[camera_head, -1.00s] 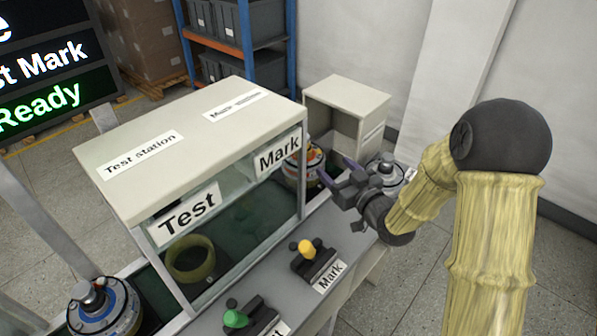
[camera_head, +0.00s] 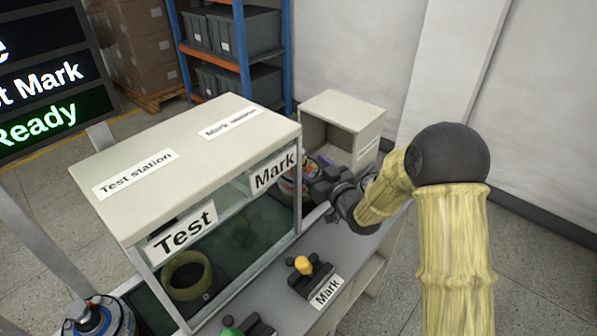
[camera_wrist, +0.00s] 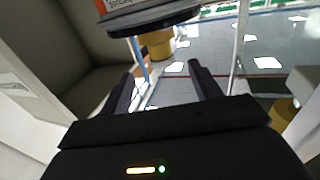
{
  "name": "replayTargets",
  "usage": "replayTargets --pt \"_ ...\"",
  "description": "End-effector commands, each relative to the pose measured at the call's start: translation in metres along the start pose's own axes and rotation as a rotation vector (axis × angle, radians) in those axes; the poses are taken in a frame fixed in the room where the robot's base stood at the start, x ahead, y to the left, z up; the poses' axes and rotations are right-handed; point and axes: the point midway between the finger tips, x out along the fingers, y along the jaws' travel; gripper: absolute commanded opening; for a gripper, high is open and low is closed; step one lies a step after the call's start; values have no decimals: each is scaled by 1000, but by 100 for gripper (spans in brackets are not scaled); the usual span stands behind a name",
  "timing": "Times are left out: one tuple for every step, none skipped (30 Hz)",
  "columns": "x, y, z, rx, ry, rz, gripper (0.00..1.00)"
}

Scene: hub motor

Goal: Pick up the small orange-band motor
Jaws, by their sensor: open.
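A motor with an orange band (camera_head: 287,184) stands at the right end of the test station, partly hidden by the station's frame and my gripper. In the wrist view, the underside of a round body with an orange band and a label (camera_wrist: 148,14) shows at the top edge, cut off by the frame. It is above and beyond my fingertips. My gripper (camera_wrist: 161,72) is open, with nothing between its fingers. In the head view, my gripper (camera_head: 316,172) is beside the orange-band motor; whether they touch is hidden.
The test station (camera_head: 190,160) is left of my gripper. An open beige box (camera_head: 345,112) stands behind it. Another motor (camera_head: 100,320) sits at the lower left. A yellow button (camera_head: 303,265) and green button (camera_head: 232,331) are on the front ledge.

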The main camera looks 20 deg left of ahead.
Motion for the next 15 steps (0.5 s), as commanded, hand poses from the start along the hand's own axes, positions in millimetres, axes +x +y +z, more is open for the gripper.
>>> replayTargets --pt "9 0 -1 -1 2 0 63" --pt "14 0 -1 0 2 0 63" --pt "20 0 -1 1 0 1 63" --pt "24 0 -1 0 2 1 63" --pt "28 1 -1 1 2 1 63" --pt "32 1 -1 0 1 3 63" --pt "34 2 0 1 0 4 63" --pt "36 3 0 1 0 5 63" --pt "36 5 0 0 0 8 63" --pt "37 6 0 0 0 10 63" --pt "36 8 0 0 0 12 63" --pt "36 9 0 0 0 14 63" --pt "36 10 0 0 0 15 63" --pt "35 10 0 0 0 16 63" --pt "36 10 0 0 0 15 63"
